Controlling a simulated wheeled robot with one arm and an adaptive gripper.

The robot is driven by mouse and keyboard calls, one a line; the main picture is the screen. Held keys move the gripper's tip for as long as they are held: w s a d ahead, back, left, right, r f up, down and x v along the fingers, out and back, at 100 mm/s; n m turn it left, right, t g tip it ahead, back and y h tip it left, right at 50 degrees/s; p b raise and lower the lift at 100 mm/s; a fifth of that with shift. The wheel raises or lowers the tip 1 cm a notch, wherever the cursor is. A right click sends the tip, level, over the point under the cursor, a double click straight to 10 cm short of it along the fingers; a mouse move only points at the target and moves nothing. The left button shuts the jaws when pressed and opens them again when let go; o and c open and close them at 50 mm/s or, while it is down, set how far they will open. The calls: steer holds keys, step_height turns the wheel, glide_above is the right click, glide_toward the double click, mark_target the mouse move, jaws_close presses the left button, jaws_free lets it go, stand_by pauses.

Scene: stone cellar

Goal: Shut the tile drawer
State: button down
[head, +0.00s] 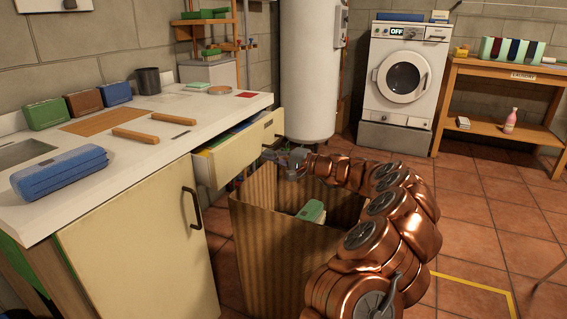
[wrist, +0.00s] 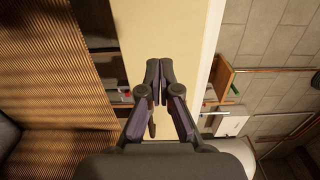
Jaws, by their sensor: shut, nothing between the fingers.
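The tile drawer (head: 238,150) is a cream drawer under the white worktop, pulled partly out, with coloured items showing inside its open top. Its cream front panel fills the middle of the wrist view (wrist: 146,28). My gripper (head: 272,155) is at the drawer's front, low near its face; in the wrist view its two dark fingers (wrist: 159,82) are together and empty, in front of the panel. I cannot tell whether the fingertips touch the panel. The drawer's handle is not clear to me.
A tall ribbed brown bin (head: 275,250) stands below my arm, with a green item (head: 312,211) in it. A cream cupboard door (head: 145,245) is left of it. A white boiler (head: 309,75) stands behind the drawer. Tiled floor (head: 480,225) is open on the right.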

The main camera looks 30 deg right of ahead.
mark_target(247, 150)
steer(key=shift+b+x, duration=0.8)
steer(key=shift+x, duration=2.1)
